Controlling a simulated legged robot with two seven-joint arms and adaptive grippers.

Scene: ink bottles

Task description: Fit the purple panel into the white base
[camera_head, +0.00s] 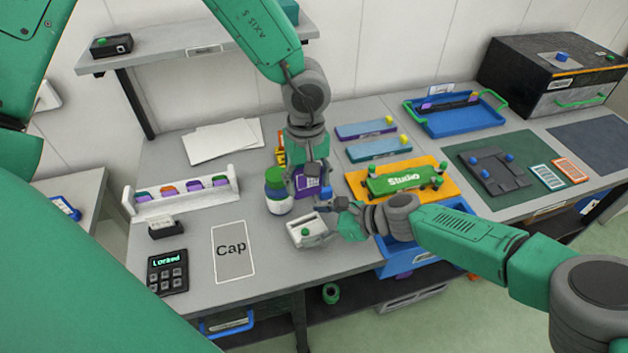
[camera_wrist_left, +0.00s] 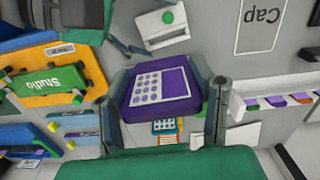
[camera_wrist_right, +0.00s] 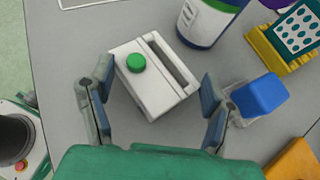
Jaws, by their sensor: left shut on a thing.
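The purple panel (camera_head: 307,186), with a pale window and rows of dots in the left wrist view (camera_wrist_left: 172,90), is held between the two fingers of my left gripper (camera_wrist_left: 164,97), which is shut on it. The white base (camera_head: 306,230) is a small box with a green knob and a slot along its top. It sits on the table just in front of the panel, apart from it. In the right wrist view the white base (camera_wrist_right: 150,78) lies between and ahead of the spread fingers of my right gripper (camera_wrist_right: 157,98), which is open.
A green-capped bottle (camera_head: 278,190) stands close left of the panel. A blue block (camera_wrist_right: 262,94) and a yellow holder (camera_wrist_right: 275,48) are near the base. An orange mat (camera_head: 358,187) with a green Studio piece (camera_head: 400,180) lies to the right. A Cap sheet (camera_head: 232,265) lies left.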

